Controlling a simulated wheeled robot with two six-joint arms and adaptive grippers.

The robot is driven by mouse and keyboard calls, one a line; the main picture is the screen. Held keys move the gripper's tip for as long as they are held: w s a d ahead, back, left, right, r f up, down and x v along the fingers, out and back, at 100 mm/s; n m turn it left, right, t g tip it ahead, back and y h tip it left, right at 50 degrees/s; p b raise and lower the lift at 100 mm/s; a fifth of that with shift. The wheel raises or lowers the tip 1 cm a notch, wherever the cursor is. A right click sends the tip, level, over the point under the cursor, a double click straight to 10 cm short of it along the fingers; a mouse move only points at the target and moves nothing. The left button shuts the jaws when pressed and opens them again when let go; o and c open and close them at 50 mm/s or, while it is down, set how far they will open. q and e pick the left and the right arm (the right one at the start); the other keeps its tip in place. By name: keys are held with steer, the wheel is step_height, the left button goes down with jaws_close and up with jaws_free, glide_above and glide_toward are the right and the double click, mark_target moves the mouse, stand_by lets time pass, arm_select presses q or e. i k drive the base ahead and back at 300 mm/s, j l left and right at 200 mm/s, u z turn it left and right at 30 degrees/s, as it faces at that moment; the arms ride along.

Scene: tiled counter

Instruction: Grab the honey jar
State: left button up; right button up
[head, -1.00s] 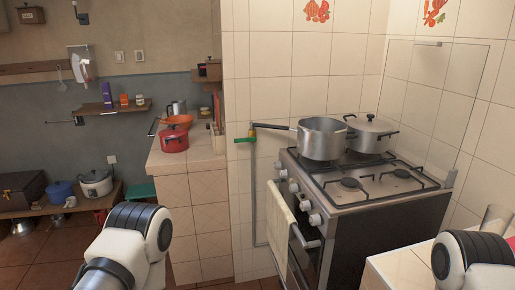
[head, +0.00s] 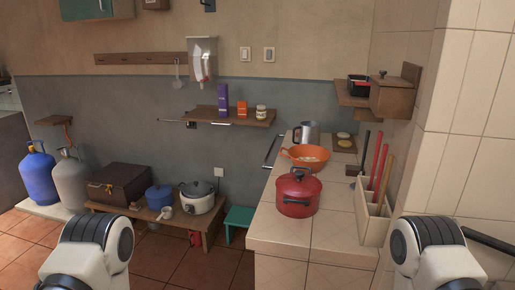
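A small jar (head: 261,112) with a pale label stands at the right end of a wooden wall shelf (head: 228,119). It looks like the honey jar, but it is too small to read. A tall purple box (head: 223,100) and a smaller orange box (head: 242,108) stand to its left on the same shelf. Only links of my two arms show at the bottom left and bottom right. Both grippers are out of view, and nothing of mine is near the jar.
The tiled counter (head: 300,235) holds a red pot (head: 297,193), an orange pan (head: 306,156), a metal pot (head: 306,133) and a utensil box (head: 372,214). A low bench (head: 205,224) with a rice cooker (head: 198,196) and a green stool (head: 237,221) stand below the shelf. Tiled floor lies in front.

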mark_target(262, 113)
steer(key=i+j+z, duration=0.1)
steer(key=i+j, duration=0.2)
steer(key=i+j+z, duration=0.1)
steer(key=i+j, duration=0.2)
steer(key=i+j+z, duration=0.1)
steer(key=i+j, duration=0.15)
steer(key=j, duration=0.25)
steer(key=i+j+z, duration=0.1)
steer(key=i+j, duration=0.15)
steer(key=j, duration=0.15)
steer(key=j+z, duration=0.15)
steer(key=z, duration=0.45)
steer(key=i+j, duration=0.05)
